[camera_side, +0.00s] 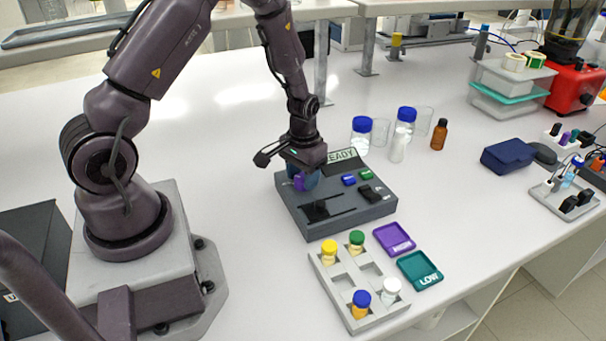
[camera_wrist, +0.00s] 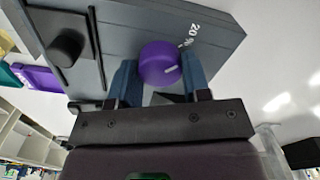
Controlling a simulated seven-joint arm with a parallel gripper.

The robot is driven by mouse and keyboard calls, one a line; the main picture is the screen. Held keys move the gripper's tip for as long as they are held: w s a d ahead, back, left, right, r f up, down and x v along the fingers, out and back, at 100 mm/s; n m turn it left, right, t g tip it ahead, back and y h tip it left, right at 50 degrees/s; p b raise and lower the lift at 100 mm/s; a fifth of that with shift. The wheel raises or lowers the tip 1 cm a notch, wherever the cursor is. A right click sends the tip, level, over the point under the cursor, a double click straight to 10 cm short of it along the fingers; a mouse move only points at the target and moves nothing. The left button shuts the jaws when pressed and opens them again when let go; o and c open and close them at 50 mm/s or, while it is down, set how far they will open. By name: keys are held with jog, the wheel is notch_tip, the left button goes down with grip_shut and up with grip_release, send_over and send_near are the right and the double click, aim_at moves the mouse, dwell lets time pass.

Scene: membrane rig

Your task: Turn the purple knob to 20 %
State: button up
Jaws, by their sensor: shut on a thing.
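The purple knob (camera_wrist: 159,62) sits on the dark grey control box (camera_wrist: 140,20), and a white pointer line shows on it. A white "20 %" marking (camera_wrist: 186,34) is on the box beside the knob, and the pointer line lies on the side of the knob toward it. My gripper (camera_wrist: 160,70) has its two blue fingers on either side of the knob and is shut on it. In the side view the knob (camera_side: 299,183) is partly hidden by my gripper (camera_side: 303,176), which points down over the back left of the box (camera_side: 290,220).
The box also carries a black slider (camera_side: 318,209), a blue button (camera_side: 348,180), a green button (camera_side: 366,174) and a "READY" display (camera_side: 342,157). A rack (camera_side: 325,280) of capped vials stands in front, with purple (camera_side: 394,239) and teal (camera_side: 420,270) trays beside it. Bottles stand behind.

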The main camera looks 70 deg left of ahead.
aim_at(296, 193)
jog(key=o, duration=0.9)
jog(key=shift+r, duration=0.1)
notch_tip(296, 193, up, 13)
jog(key=shift+f, duration=0.1)
jog(key=s+d+r+m+t, duration=0.1)
jog(key=s+d+r+t, duration=0.1)
jog(key=s+d+r, duration=0.2)
jog(key=s+d+r+m+t, duration=0.1)
jog(key=s+d+r+m, duration=0.1)
jog(key=s+d+r, duration=0.2)
jog(key=s+d+r+m+t, duration=0.1)
jog(key=s+d+r+t, duration=0.1)
jog(key=s+d+r, duration=0.3)
jog(key=shift+s+r+m+t, duration=0.15)
jog(key=shift+s+r, duration=0.1)
jog(key=shift+r, duration=0.75)
jog(key=shift+s+r+m+t, duration=0.15)
jog(key=shift+s+r, duration=0.05)
jog(key=shift+r, duration=0.75)
